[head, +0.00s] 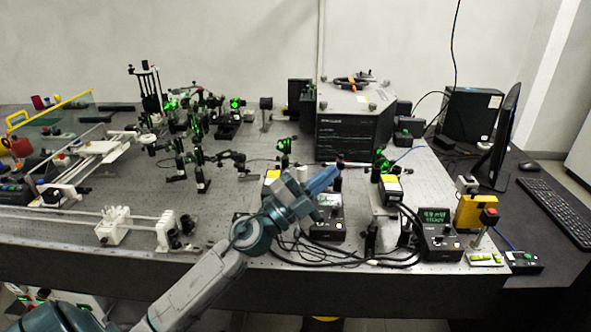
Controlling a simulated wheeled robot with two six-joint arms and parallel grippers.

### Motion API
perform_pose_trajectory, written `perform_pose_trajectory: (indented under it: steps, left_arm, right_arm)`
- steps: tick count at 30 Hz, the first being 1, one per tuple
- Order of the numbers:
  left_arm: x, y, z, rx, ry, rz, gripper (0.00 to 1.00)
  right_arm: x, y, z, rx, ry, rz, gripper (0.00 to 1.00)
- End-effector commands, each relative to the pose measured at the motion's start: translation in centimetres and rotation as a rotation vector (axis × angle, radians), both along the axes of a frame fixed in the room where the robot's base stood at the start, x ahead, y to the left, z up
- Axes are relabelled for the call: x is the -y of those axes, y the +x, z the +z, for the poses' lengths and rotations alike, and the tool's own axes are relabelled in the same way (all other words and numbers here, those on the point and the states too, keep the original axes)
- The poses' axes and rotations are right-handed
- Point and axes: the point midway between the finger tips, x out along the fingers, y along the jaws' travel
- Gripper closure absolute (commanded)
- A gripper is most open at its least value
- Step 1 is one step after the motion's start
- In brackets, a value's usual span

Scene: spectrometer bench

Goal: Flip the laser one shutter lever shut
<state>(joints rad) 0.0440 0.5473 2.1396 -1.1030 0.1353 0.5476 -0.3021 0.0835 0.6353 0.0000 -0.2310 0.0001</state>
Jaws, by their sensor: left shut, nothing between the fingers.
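My left arm reaches in from the lower left, and its gripper (338,168) is above the front middle of the optical table (300,262). The gripper points up and to the right, its fingers are small and dark here, and they are shut on nothing. Close below it is a white-and-black laser control box (325,222). To its right stands a second unit with a yellow-and-white top (391,190). I cannot make out for certain which part is the laser one shutter lever; it is too small or hidden by my gripper. My right gripper is not in view.
A black power meter box (437,240) with a green display stands right of the cables (405,255). A yellow unit (475,213) stands beyond it. A large dark housing (352,135) is behind my gripper. Optic mounts with green spots (203,187) crowd the back left.

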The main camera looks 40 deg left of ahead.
Motion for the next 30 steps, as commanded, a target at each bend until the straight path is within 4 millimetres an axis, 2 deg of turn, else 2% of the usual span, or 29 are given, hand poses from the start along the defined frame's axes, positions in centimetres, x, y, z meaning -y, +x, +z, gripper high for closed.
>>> perform_pose_trajectory:
  steps: [1, 3, 5, 7, 11, 15, 18, 21, 24, 30]
  left_arm:
    - [0.9, 0.6, 1.0, 0.030, 0.133, -0.062, 1.00]
    - [1.9, 1.2, 1.1, 0.034, 0.320, -0.139, 1.00]
    - [2.0, 1.9, 0.6, 0.008, 0.483, -0.190, 1.00]
    - [1.2, 2.8, -0.2, -0.052, 0.670, -0.226, 1.00]
    - [-3.0, 4.5, -1.7, -0.242, 0.980, -0.228, 1.00]
    - [-9.4, 5.3, -2.2, -0.493, 1.199, -0.155, 1.00]
    - [-13.3, 5.1, -1.8, -0.642, 1.281, -0.094, 1.00]
    - [-15.8, 4.8, -1.5, -0.743, 1.318, -0.050, 1.00]
    - [-17.0, 4.5, -1.3, -0.791, 1.332, -0.028, 1.00]
    - [-17.1, 4.4, -1.3, -0.800, 1.335, -0.026, 1.00]
  right_arm:
    - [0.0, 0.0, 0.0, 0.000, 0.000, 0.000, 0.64]
    - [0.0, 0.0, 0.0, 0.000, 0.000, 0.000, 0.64]
    - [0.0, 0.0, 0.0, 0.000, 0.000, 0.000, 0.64]
    - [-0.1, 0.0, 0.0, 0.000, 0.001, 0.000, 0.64]
    - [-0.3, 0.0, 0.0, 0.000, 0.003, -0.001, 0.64]
    - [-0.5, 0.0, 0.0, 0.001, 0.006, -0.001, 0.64]
    - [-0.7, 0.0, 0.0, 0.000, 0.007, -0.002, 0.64]
    - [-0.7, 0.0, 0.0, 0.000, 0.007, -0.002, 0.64]
    - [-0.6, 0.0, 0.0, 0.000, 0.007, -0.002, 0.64]
    - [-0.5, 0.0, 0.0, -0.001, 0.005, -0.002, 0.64]
